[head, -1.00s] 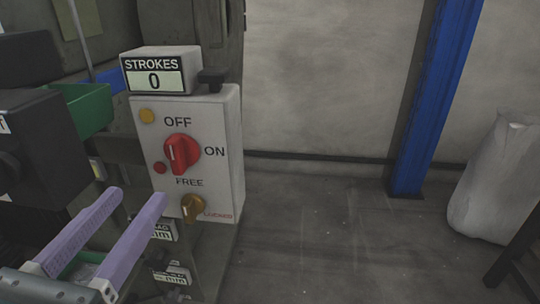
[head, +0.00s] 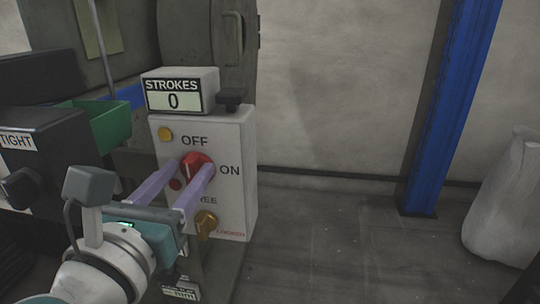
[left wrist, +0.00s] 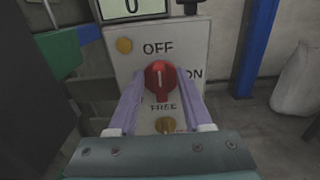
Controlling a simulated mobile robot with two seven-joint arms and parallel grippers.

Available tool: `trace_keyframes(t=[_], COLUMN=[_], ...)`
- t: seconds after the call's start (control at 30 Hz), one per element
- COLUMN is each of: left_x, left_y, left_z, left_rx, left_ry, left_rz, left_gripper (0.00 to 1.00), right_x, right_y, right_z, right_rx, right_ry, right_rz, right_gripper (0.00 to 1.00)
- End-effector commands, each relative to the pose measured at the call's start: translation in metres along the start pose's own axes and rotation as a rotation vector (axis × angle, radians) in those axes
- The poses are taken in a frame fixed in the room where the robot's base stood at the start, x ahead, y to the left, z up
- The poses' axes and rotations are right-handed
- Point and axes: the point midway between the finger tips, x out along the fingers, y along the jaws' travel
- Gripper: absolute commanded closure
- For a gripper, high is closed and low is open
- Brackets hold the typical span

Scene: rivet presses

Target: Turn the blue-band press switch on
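The red rotary switch (head: 199,160) is on the white control box (head: 233,135), between the OFF, ON and FREE labels. The fingers partly hide the FREE label. My right gripper is not in view.
A counter reading STROKES 0 (head: 181,91) sits atop the box. Below the switch is a brass knob (head: 206,224) marked LOCKED. A black box labelled TIGHT (head: 55,150) and a green bin (head: 98,124) stand left. The floor right of the box is clear up to a blue post (head: 438,120).

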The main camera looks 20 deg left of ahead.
Motion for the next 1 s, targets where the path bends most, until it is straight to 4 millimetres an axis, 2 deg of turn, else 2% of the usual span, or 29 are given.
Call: trace_keyframes(t=[0.07,0.43,1.0], left_x=[-0.0002,-0.0004,-0.0004], left_y=[0.0,0.0,-0.0003], left_z=[0.0,-0.0001,0.0004], left_rx=[0.0,0.0,0.022], left_ry=[0.0,0.0,0.0], left_rz=[0.0,0.0,0.0], left_gripper=[0.58,0.99,1.0], right_x=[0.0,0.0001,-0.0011], right_y=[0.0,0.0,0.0], right_z=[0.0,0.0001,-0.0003], right_rx=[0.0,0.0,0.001], right_ry=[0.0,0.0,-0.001], right_rz=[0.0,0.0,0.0], right_gripper=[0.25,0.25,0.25])
